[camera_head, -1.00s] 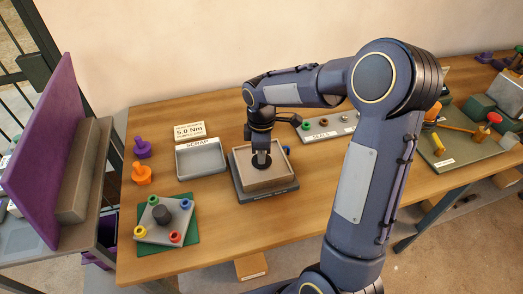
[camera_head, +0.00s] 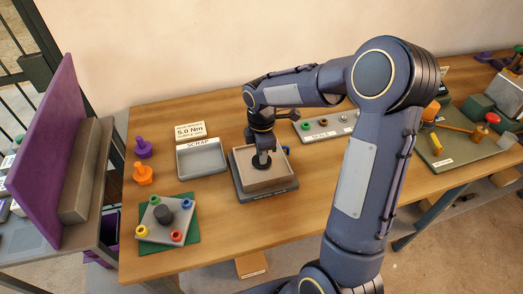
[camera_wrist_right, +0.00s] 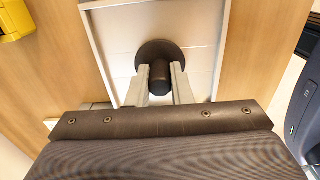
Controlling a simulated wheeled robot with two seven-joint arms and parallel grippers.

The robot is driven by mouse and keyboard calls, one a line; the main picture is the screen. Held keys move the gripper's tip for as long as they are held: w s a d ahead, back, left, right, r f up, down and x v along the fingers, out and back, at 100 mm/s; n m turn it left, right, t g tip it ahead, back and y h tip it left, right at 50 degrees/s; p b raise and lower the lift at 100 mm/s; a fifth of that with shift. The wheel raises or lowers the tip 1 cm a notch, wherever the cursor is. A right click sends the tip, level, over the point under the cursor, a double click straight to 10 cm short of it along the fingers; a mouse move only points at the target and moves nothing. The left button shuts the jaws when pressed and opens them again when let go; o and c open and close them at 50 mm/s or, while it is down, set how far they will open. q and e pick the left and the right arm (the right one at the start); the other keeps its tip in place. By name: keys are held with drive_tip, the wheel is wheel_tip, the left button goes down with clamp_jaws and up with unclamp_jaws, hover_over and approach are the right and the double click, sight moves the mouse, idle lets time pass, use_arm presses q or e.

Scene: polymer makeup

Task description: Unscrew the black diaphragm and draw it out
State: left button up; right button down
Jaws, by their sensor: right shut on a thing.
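The black diaphragm (camera_head: 257,167) is a dark round disc low inside the square beige-walled housing (camera_head: 290,172), on a dark base on the wooden table. In the right wrist view the diaphragm (camera_wrist_right: 157,50) shows as a black disc with a short, thick stem. My right gripper (camera_wrist_right: 160,78) reaches down into the housing with one finger on each side of the stem, shut on it. In the head view my right gripper (camera_head: 263,157) partly covers the disc. Any thread under the disc is hidden. My left gripper is not in view.
A grey tray marked SCRAP (camera_head: 202,173) stands left of the housing. A "5.0 Nm" card (camera_head: 188,131) lies behind it. Purple (camera_head: 143,149) and orange (camera_head: 143,175) knobs and a grey plate with coloured rings (camera_head: 153,235) are further left. A seals rack (camera_head: 311,136) is behind right.

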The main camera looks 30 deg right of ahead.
idle(0.3)
drive_tip(key=shift+n+p, duration=0.35)
drive_tip(key=shift+n, duration=0.75)
drive_tip(key=shift+r, duration=0.1)
drive_tip(key=shift+n+p, duration=0.45)
drive_tip(key=shift+n, duration=0.45)
drive_tip(key=c, duration=1.2)
unclamp_jaws()
